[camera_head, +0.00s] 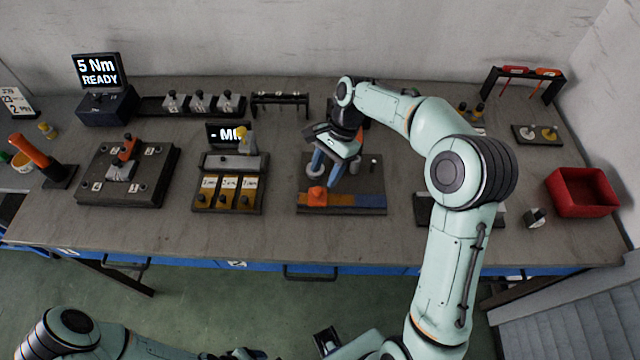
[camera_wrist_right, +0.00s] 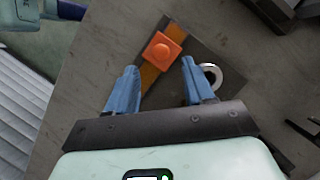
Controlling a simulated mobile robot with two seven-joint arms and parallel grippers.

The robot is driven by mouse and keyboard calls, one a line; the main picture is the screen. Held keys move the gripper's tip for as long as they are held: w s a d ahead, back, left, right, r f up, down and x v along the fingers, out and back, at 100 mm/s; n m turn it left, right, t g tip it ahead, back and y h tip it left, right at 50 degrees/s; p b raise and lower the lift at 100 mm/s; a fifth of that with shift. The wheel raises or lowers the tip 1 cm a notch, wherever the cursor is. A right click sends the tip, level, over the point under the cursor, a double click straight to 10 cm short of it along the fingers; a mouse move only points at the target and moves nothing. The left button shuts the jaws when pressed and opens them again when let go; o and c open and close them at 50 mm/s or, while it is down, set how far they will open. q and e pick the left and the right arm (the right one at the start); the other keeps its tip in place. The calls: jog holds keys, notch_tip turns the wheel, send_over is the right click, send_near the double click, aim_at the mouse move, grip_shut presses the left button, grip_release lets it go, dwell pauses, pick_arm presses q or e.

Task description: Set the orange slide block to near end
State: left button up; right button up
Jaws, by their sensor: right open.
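The orange slide block (camera_head: 317,195) sits at the left end of a strip, part orange-brown and part blue, along the front edge of a dark plate (camera_head: 367,176). In the right wrist view the block (camera_wrist_right: 161,52) lies on the orange-brown part of the strip, just beyond the fingertips. My right gripper (camera_head: 325,170) is open, its blue fingers pointing down above the plate behind the block. In the wrist view the fingers (camera_wrist_right: 160,68) stand apart with nothing between the tips. The gripper appears not to touch the block.
A pale ring (camera_head: 315,171) lies on the plate close to the right gripper and also shows beside one finger in the wrist view (camera_wrist_right: 210,75). A tray with three labelled bays (camera_head: 230,209) stands to the left. A red bin (camera_head: 581,193) stands far right.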

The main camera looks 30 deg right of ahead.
aim_at(318, 190)
jog(key=x, duration=0.5)
jog(key=shift+r, duration=0.1)
jog(key=shift+d, duration=0.1)
grip_shut()
